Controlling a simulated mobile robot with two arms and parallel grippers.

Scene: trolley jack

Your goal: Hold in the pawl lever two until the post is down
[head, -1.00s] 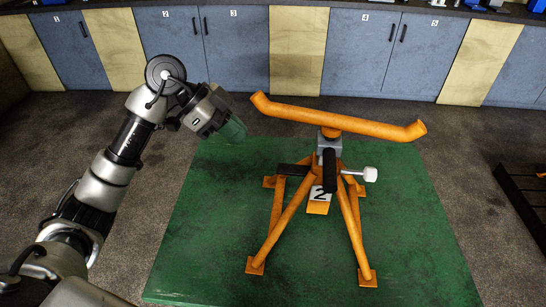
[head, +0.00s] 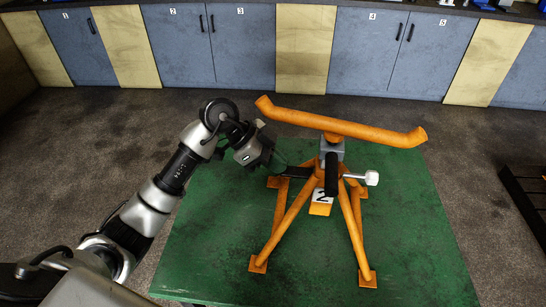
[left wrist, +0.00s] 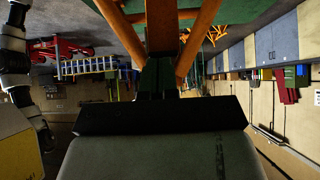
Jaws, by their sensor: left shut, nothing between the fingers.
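The orange stand (head: 290,226) stands on the green mat with its bent crossbar (head: 340,124) on top of the post. A white plate marked 2 (head: 322,196) is low on its front. A black bar (head: 296,172) sticks out left from the stand, and a black handle (head: 331,174) hangs at its front; which one is the pawl lever I cannot tell for sure. My left gripper (head: 281,164) is shut and empty, its green fingers close to the left bar; contact is unclear. In the left wrist view, the fingers (left wrist: 157,80) point towards the orange legs (left wrist: 162,28). My right gripper is not in view.
A white knob (head: 371,178) sticks out on the stand's right. The green mat (head: 420,255) is bare around the legs. Blue and wooden cabinets (head: 240,45) line the back. A dark rack (head: 528,195) stands at the right edge.

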